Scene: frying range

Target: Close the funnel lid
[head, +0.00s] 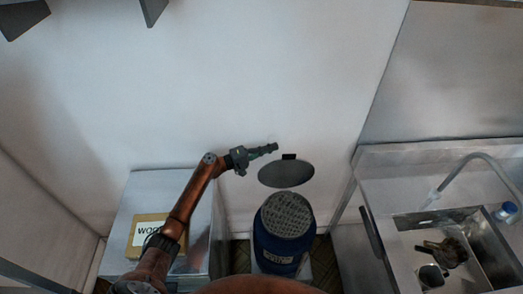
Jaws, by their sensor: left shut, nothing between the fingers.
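The funnel lid (286,173) is a dark grey oval disc with a small black block at its back edge. It stands raised, apart from the blue drum (276,256). The drum's top is a grey mesh-like funnel surface (286,214), which is uncovered. My left gripper (273,148) is shut and empty. It is just to the left of the lid's back edge, close to the black block; I cannot tell whether it touches. My right gripper does not show.
A metal cabinet (203,250) with a yellow labelled box (146,232) stands on the left. On the right is a metal sink (478,252) with a faucet (440,190), a blue-capped bottle (507,212) and dark items in the basin. A white wall is behind.

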